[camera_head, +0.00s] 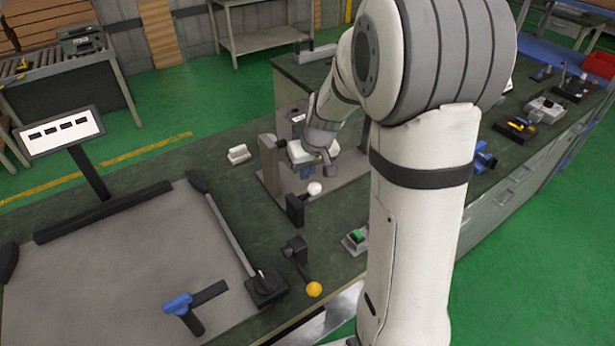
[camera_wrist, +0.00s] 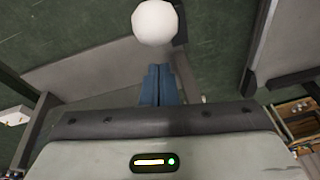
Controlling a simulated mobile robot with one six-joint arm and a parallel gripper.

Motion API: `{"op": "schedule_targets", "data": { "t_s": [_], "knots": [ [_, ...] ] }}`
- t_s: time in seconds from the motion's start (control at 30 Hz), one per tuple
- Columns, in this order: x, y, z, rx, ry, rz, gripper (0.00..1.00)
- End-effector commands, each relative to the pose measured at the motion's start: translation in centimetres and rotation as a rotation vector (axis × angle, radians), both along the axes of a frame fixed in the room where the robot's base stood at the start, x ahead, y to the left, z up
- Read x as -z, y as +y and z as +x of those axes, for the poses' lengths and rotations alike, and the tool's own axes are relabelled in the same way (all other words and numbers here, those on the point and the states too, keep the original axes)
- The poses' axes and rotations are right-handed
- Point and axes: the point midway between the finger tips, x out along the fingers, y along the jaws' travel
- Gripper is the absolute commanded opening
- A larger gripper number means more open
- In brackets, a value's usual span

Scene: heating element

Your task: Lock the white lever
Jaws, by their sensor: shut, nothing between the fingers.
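The white lever's round white knob (camera_head: 314,188) shows in the head view on a black bracket (camera_head: 296,208), at the front of a grey fixture plate. In the wrist view the white knob (camera_wrist: 155,22) is at the top centre, just beyond my fingertips. My gripper (camera_wrist: 158,72) has its blue fingers together with nothing between them. I cannot tell whether the fingertips touch the knob. In the head view the gripper is near the fixture, behind the knob, and its fingers are hard to make out. Most of the lever's arm is hidden.
A lever with a yellow knob (camera_head: 314,289) stands nearer the front. A green button box (camera_head: 355,238) is to the right of it. A grey panel with a long bar (camera_head: 230,232) lies left. A small white block (camera_head: 239,154) sits behind the bar. A display (camera_head: 60,133) stands at far left.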

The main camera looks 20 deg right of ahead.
Motion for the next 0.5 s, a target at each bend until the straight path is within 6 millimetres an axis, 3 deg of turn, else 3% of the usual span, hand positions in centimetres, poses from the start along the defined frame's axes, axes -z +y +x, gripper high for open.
{"op": "schedule_targets", "data": {
  "t_s": [0.2,0.5],
  "knots": [
    [0.9,-0.2,-1.9,0.001,-0.001,0.000,0.00],
    [1.1,-0.2,-2.2,0.000,-0.001,0.000,0.00]
  ]
}}
